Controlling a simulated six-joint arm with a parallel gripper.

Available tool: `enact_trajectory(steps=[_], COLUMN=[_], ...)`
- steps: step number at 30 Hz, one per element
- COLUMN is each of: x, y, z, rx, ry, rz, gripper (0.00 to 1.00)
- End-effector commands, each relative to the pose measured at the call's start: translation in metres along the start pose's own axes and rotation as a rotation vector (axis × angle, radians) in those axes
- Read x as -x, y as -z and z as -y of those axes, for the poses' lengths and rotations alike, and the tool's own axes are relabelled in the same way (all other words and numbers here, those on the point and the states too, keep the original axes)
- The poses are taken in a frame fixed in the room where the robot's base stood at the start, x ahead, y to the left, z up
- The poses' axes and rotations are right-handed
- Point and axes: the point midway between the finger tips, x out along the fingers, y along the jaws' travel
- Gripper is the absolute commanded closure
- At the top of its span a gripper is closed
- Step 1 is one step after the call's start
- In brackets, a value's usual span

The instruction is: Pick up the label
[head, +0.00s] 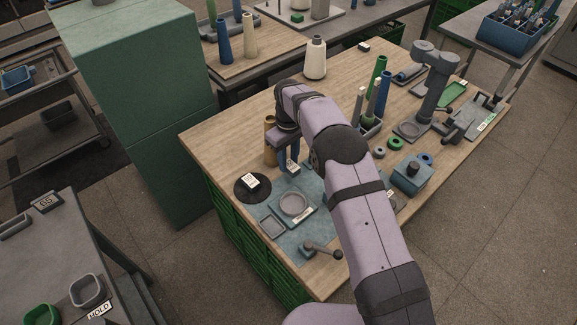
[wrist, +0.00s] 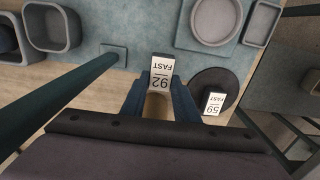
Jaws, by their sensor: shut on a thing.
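My gripper (wrist: 160,88) is shut on a small white label (wrist: 161,72) marked "92 FAST", held between its two blue-grey fingers. The held label also shows in the head view (head: 293,168), partly hidden by the gripper. A second white label (wrist: 214,103), marked "59 FAST", lies on a black round disc (wrist: 207,78) to the right in the wrist view. That label also shows in the head view (head: 250,182), left of my gripper.
A blue-grey mat (head: 275,252) bears a grey round dish (head: 293,205) and a small square tray (head: 272,227). A brown cone (head: 270,140) stands behind the disc. A dark lever piece (head: 320,249) sits near the front edge. Cones and tools crowd the right side.

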Motion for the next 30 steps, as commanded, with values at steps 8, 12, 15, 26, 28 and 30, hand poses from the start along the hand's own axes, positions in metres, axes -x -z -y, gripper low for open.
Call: enact_trajectory(steps=[8,12,15,26,28,30], x=[0.055,0.085,0.105,0.143,0.145,0.146], y=[0.002,0.001,0.001,0.000,0.000,0.000], z=[-0.001,-0.001,-0.001,0.000,0.000,0.000], rx=[0.000,0.000,0.000,0.000,0.000,0.000], ry=[-0.003,-0.003,-0.003,-0.001,0.000,0.000], rz=[-0.006,-0.006,-0.005,-0.002,-0.001,-0.001], gripper=[0.94,0.94,0.94,0.94,0.94,0.94])
